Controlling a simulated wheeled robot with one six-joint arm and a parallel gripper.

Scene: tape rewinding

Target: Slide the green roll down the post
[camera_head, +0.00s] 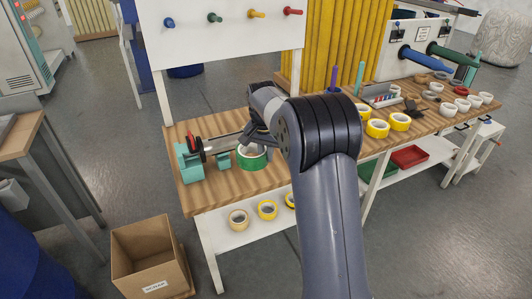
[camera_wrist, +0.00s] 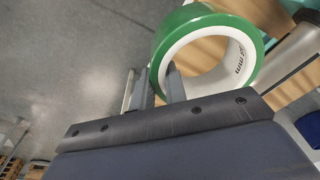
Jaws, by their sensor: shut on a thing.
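The green roll (camera_head: 252,161) has a white core and is at the left part of the bench, just right of the winding stand. It fills the top of the wrist view (camera_wrist: 160,45), with bare wood showing through its open core. My gripper (camera_wrist: 160,90) is shut on the roll's wall, one finger outside and one at the core. In the head view my gripper (camera_head: 258,138) is partly hidden by my arm. Upright posts, one purple (camera_head: 334,78) and one teal (camera_head: 360,75), stand on the bench farther right. I cannot tell which post is meant.
A teal winding stand (camera_head: 188,163) with a grey horizontal shaft (camera_head: 222,143) is close left of the roll. A cardboard box (camera_head: 150,260) is on the floor.

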